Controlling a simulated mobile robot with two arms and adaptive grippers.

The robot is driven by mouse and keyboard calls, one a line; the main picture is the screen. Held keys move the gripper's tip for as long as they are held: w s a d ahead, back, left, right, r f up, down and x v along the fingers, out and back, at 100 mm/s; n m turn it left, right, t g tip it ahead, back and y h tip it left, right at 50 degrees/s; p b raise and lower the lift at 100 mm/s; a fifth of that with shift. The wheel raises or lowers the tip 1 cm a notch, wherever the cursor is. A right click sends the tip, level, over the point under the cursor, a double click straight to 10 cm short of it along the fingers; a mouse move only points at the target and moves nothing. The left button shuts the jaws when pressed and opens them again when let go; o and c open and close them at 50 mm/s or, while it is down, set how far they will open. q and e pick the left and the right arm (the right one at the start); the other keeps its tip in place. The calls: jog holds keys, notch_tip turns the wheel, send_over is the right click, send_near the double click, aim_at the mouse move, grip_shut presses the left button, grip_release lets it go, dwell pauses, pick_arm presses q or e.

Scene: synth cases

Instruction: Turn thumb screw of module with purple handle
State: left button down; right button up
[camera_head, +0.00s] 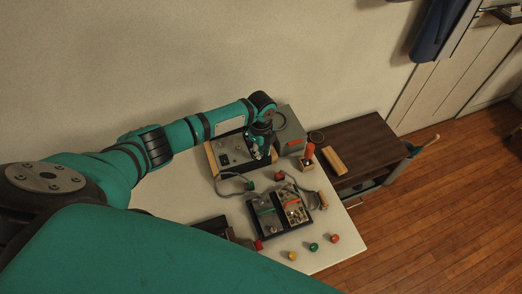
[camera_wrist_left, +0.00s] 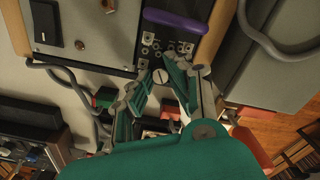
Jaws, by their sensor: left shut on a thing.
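In the left wrist view, the purple handle (camera_wrist_left: 178,20) spans the top of a narrow dark module (camera_wrist_left: 178,46) in a case with wooden sides. A slotted thumb screw (camera_wrist_left: 160,77) sits at the module's lower left. My left gripper (camera_wrist_left: 160,74) has its fingertips on either side of this screw and is shut on it. In the head view, my left gripper (camera_head: 262,152) is at the right end of the wooden-sided case (camera_head: 226,154), hiding the purple handle and the screw. My right gripper is not in view.
A second black case (camera_head: 281,215) with modules lies nearer on the white table (camera_head: 330,245), with grey cables (camera_head: 230,180) between. Loose yellow (camera_head: 292,256), green (camera_head: 313,247) and red (camera_head: 334,238) knobs lie at the front. A grey box (camera_head: 292,135) stands right of the wooden-sided case.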

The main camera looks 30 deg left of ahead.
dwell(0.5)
pick_arm(q)
jog(key=c, duration=1.2)
grip_release()
notch_tip(320, 180, up, 12)
